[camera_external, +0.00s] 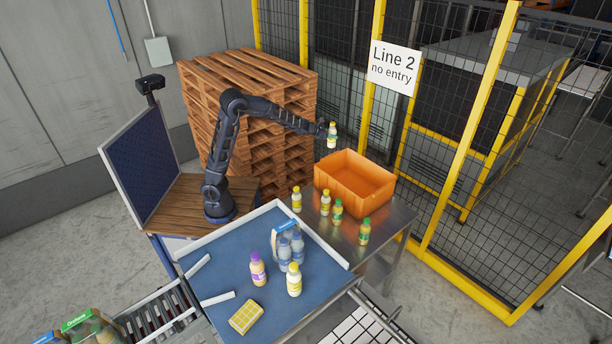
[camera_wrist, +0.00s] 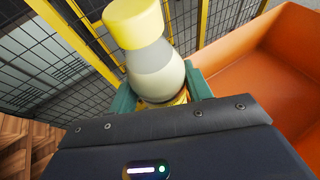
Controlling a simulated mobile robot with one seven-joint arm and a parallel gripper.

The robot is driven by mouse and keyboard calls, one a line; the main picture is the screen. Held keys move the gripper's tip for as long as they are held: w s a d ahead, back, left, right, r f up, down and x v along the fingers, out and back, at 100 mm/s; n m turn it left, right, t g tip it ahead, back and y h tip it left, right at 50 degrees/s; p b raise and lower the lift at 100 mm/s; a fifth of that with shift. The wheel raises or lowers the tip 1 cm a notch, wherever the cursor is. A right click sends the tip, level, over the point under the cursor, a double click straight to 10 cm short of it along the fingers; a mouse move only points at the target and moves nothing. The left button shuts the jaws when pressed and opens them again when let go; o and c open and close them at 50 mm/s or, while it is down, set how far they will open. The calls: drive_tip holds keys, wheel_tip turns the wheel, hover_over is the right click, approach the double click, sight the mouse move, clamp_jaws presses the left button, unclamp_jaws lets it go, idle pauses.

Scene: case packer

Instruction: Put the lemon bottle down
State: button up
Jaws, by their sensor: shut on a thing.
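My gripper (camera_external: 324,130) is shut on a bottle with a yellow cap and a pale body, the lemon bottle (camera_external: 332,138). It is held upright in the air, above and behind the left end of the orange crate. In the wrist view the lemon bottle (camera_wrist: 150,60) stands between the green fingers of my gripper (camera_wrist: 160,98), and the fingers hide its lower part. The orange crate (camera_external: 341,184) stands on the metal table; its inner wall also fills the right of the wrist view (camera_wrist: 270,75).
Several bottles with yellow or green caps, one a yellow-capped bottle (camera_external: 296,199), stand on the metal table (camera_external: 384,232) before the crate. A yellow-framed fence (camera_external: 470,130) stands behind the crate.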

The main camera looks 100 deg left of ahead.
drive_tip(key=w+d+r+m+h, duration=0.2)
drive_tip(key=d+m+h, duration=0.1)
drive_tip(key=d, duration=1)
drive_tip(key=w+d+r+m+h, duration=0.2)
drive_tip(key=d+r+h, duration=0.1)
drive_tip(key=d, duration=1)
drive_tip(key=w+d+r+m+h, duration=0.2)
drive_tip(key=w+d+m+h, duration=0.1)
drive_tip(key=d, duration=1)
drive_tip(key=s+d+r+m+g+h, duration=0.1)
drive_tip(key=s+d+r+m+h, duration=0.15)
drive_tip(key=d, duration=0.75)
drive_tip(key=s+d+r+m+g+h, duration=0.2)
drive_tip(key=s+d+r, duration=0.15)
drive_tip(key=d, duration=0.75)
drive_tip(key=s+d+r+m+g+h, duration=0.2)
drive_tip(key=s+d+r+m+g, duration=0.15)
drive_tip(key=s+d, duration=1.1)
drive_tip(key=s+d+r+m+g+h, duration=0.25)
drive_tip(key=s+d+m+g, duration=0.25)
drive_tip(key=s+d, duration=0.95)
drive_tip(key=shift+t, duration=0.25)
drive_tip(key=f, duration=1.3)
drive_tip(key=s+a+f, duration=0.1)
drive_tip(key=f, duration=0.6)
drive_tip(key=shift+a, duration=0.1)
drive_tip(key=shift+f, duration=0.15)
